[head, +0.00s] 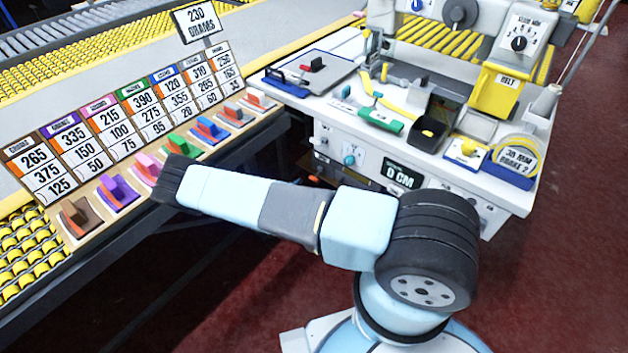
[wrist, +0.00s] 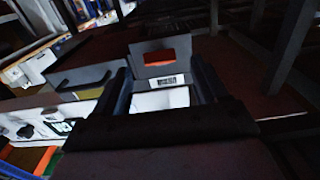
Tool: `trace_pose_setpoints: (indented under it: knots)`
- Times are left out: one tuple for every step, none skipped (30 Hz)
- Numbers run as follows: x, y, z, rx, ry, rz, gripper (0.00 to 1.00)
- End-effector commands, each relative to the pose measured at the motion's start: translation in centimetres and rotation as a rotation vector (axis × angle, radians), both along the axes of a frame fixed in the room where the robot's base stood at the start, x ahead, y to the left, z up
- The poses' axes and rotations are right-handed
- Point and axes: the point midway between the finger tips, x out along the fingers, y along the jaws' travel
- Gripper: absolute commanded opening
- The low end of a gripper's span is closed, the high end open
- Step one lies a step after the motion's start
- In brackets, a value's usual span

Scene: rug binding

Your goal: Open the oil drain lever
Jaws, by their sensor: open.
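In the wrist view, my gripper (wrist: 160,88) is open, with its two dark fingers apart and nothing held between them. Beyond the fingertips, framed by them, a red-orange handle (wrist: 160,57) sits on a grey plate with a small unreadable label below it. This may be the oil drain lever, but no readable name confirms it. The handle looks apart from the fingers. A bright white surface shows between the fingers below the plate. In the head view, my arm reaches left across the picture, and I cannot make out the fingers clearly.
The white machine table (head: 470,190) carries several coloured levers and a "0 CM" display (head: 402,174). On the left, a panel (head: 140,190) holds a row of coloured switches under number cards. Dark frame legs (wrist: 292,50) stand at right in the wrist view. Red floor lies open at right.

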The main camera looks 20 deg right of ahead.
Motion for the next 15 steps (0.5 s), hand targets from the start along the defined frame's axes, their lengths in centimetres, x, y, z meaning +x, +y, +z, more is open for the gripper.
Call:
trace_pose_setpoints:
  knots:
    - [0.5,-0.8,0.0,-0.002,0.000,0.000,0.72]
    - [0.8,-1.2,0.0,-0.001,0.000,0.000,0.72]
    - [1.2,-1.7,0.0,-0.002,0.000,0.000,0.72]
    - [1.5,-2.1,0.0,-0.002,0.000,0.000,0.72]
    - [1.7,-2.5,0.0,-0.001,0.000,0.000,0.72]
    - [2.1,-2.9,0.0,-0.001,0.000,0.000,0.72]
    - [2.3,-3.3,0.0,-0.002,0.000,0.000,0.72]
    - [2.5,-3.6,0.0,-0.002,-0.001,0.000,0.72]
    - [2.8,-3.9,0.0,-0.001,-0.001,-0.001,0.72]
    - [2.9,-4.1,0.0,-0.001,0.001,-0.001,0.72]
    - [3.1,-4.3,-0.1,-0.001,0.001,-0.001,0.72]
    - [3.3,-4.6,0.0,-0.001,-0.001,0.000,0.72]
    - [3.4,-4.7,0.0,-0.001,-0.001,0.000,0.72]
    - [3.5,-4.8,0.0,-0.001,-0.001,0.000,0.72]
    - [3.6,-4.9,0.0,-0.001,-0.001,0.000,0.72]
